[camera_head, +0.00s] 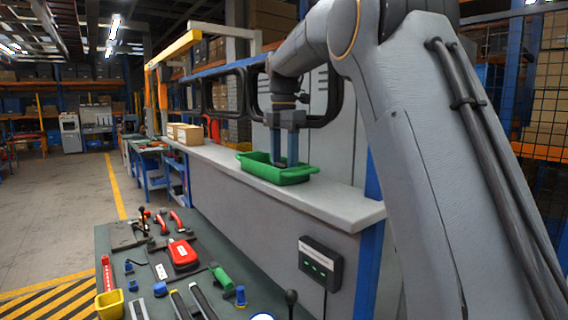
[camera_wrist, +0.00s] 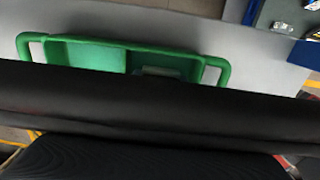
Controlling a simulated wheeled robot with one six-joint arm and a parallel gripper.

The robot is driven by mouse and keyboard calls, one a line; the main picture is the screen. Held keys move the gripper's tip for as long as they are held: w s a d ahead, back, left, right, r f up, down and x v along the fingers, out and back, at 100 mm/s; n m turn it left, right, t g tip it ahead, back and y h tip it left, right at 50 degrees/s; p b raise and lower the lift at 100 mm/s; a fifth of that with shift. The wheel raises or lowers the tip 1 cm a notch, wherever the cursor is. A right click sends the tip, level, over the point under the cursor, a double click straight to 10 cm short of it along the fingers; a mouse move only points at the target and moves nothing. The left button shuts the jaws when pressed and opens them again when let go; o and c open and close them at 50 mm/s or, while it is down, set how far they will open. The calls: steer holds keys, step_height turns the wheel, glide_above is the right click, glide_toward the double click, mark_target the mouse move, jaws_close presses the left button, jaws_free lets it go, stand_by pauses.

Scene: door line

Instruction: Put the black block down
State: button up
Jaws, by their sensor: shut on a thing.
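The jaws are shut on the black block, but I cannot make the block out between the fingertips: the tray's near wall hides that spot in the head view. In the wrist view a wide dark band crosses the middle and hides the fingers and most of the tray's inside. The tray's far rim and two handles show above the band (camera_wrist: 125,44). A small greyish patch shows inside the tray, too little to identify.
The tray stands on a long grey ledge (camera_head: 335,200), with cardboard boxes (camera_head: 187,135) farther along it. Black frames (camera_head: 330,122) hang close behind my gripper. A tool-covered bench (camera_head: 130,270) with a red case (camera_head: 183,254) lies in front. The ledge right of the tray is clear.

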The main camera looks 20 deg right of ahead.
mark_target(284, 162)
steer(key=o, duration=1.1)
step_height(284, 162, up, 7)
steer(key=shift+r+b, duration=0.2)
steer(key=shift+b, duration=0.85)
steer(key=shift+r, duration=0.15)
steer(key=shift+s, duration=0.1)
